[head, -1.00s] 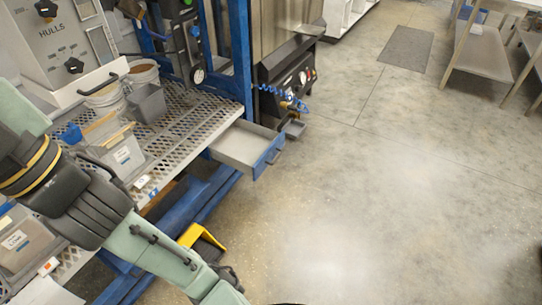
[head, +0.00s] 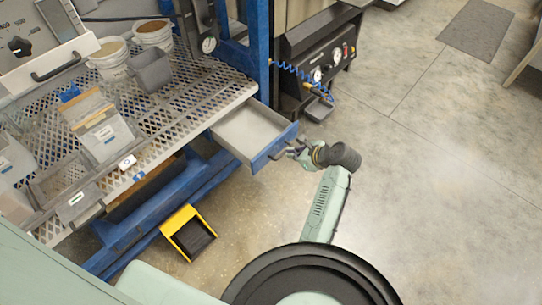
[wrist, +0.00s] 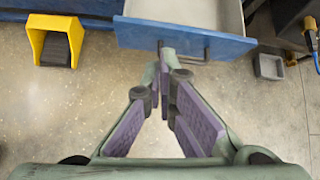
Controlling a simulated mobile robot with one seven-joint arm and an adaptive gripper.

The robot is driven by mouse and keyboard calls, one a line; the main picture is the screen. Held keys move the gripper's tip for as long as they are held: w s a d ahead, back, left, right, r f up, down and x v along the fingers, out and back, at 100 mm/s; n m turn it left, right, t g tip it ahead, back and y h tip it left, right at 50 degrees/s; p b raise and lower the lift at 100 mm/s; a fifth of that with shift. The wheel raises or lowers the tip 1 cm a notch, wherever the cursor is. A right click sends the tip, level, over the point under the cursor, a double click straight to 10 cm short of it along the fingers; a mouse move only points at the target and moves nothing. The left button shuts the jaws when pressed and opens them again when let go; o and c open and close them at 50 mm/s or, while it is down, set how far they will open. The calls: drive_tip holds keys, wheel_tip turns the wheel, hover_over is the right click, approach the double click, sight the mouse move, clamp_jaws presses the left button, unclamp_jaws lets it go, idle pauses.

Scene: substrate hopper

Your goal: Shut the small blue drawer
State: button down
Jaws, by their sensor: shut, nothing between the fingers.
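The small blue drawer (head: 268,152) is pulled out from under the perforated bench top, and its grey inside looks empty. In the wrist view its blue front (wrist: 185,38) spans the upper middle, with a dark bar handle (wrist: 186,57). My gripper (head: 293,150) is at the drawer front from the floor side. In the wrist view my gripper (wrist: 166,55) has its fingertips together, beside the left part of the handle and close to the front panel. Nothing is between the fingers. I cannot tell whether they touch the handle or panel.
The perforated bench (head: 195,120) carries buckets and grey bins. A yellow-and-black pedal-like item (head: 188,233) lies on the floor below. A dark machine with gauges (head: 318,60) stands beyond the drawer, with a small grey tray (head: 319,110).

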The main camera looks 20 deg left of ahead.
drive_tip(key=s+d+f+m, duration=0.1)
drive_tip(key=s+f, duration=0.1)
approach(263, 158)
wheel_tip(263, 158, down, 3)
drive_tip(key=d, duration=0.1)
drive_tip(key=shift+g, duration=0.4)
drive_tip(key=shift+w+a+f+p, duration=0.1)
drive_tip(key=shift+w+a+p, duration=0.25)
drive_tip(key=shift+a, duration=0.6)
drive_tip(key=shift+w+a+f+p, duration=0.15)
drive_tip(key=shift+w+a, duration=0.45)
drive_tip(key=shift+a, duration=0.4)
drive_tip(key=shift+r, duration=0.1)
